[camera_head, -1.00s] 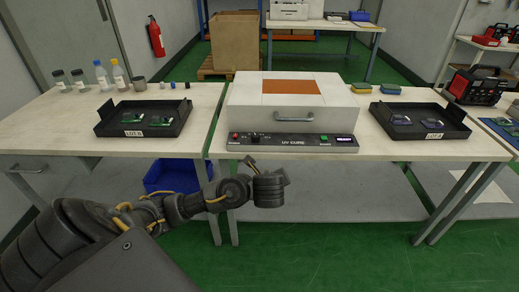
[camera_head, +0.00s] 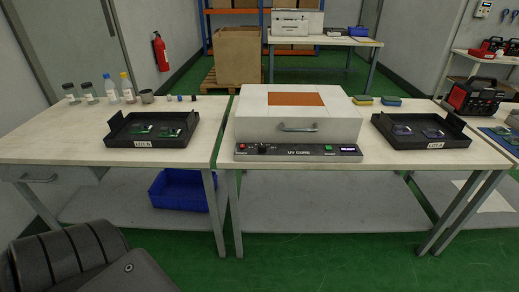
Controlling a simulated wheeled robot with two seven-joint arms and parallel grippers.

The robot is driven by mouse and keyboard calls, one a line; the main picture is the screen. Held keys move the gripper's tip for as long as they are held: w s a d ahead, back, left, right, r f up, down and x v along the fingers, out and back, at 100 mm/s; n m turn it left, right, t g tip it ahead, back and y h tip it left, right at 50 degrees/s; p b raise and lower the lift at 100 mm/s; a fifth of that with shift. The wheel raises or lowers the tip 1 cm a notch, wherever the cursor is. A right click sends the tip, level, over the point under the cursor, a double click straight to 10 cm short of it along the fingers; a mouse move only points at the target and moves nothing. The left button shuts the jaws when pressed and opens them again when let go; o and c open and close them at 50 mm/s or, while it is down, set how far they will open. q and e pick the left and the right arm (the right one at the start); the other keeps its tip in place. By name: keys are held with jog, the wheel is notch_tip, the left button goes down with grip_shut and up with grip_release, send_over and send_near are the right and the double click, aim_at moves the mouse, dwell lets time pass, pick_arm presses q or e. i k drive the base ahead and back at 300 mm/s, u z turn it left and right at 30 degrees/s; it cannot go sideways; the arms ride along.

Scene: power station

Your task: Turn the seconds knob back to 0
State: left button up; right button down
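The white UV CURE box (camera_head: 297,118) stands on the middle table with its lid closed and a handle at the front. Its dark front control panel (camera_head: 298,152) carries a red button at the left, a black knob (camera_head: 263,148) beside it, a green button and a lit display (camera_head: 347,150) at the right. The knob is too small for me to read its setting. Neither gripper is in view; only a dark part of my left arm shows at the lower left.
A black tray (camera_head: 117,129) with green boards stands to the left of the box, another black tray (camera_head: 459,133) to the right. Bottles and small containers line the left table's back. A blue bin (camera_head: 182,190) sits on the lower shelf. The space before the panel is clear.

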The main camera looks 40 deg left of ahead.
aim_at(262, 147)
jog(key=k, duration=1.2)
jog(key=z, duration=0.45)
jog(key=i, duration=0.6)
jog(key=z, duration=0.5)
jog(key=i, duration=0.8)
jog(key=u, duration=0.9)
jog(key=i, duration=0.6)
jog(key=u, duration=0.65)
